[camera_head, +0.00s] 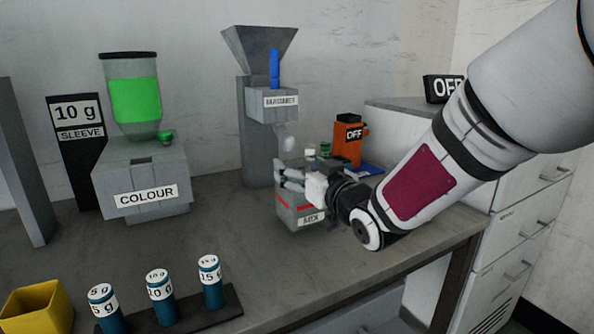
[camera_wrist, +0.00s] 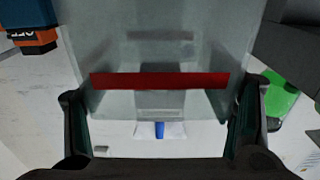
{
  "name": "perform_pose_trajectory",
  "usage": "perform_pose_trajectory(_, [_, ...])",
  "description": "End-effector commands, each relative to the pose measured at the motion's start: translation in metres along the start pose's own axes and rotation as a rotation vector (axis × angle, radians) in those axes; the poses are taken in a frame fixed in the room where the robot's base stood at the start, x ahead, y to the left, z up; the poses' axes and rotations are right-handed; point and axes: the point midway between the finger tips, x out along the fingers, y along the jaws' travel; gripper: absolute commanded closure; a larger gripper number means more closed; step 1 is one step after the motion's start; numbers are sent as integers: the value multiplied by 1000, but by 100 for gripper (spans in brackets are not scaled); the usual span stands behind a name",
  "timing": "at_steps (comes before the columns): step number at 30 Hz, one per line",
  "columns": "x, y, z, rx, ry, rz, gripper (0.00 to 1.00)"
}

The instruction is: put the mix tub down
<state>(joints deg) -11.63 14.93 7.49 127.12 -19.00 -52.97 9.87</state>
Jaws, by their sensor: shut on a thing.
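The mix tub (camera_head: 293,213) is a grey, see-through box with a red line and a MIX label. In the head view it is at the middle of the table, in front of the hopper machine. My gripper (camera_head: 297,181) is shut on the tub's upper part. In the wrist view the tub (camera_wrist: 160,50) fills the middle, with its red band across it, and my gripper (camera_wrist: 160,125) has a finger on each side. I cannot tell whether the tub's base touches the table.
The hopper machine (camera_head: 265,105) with its spout stands just behind the tub. An orange OFF box (camera_head: 348,150) is at its right. The COLOUR dispenser (camera_head: 140,185) is at left. Several blue weights (camera_head: 160,297) and a yellow bin (camera_head: 38,308) are in front. Table between is clear.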

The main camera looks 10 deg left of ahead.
Motion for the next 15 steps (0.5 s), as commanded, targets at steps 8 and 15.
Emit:
perform_pose_trajectory(8, [20,0,0,0,1,0,74])
perform_pose_trajectory(15, [43,0,14,1,-2,0,74])
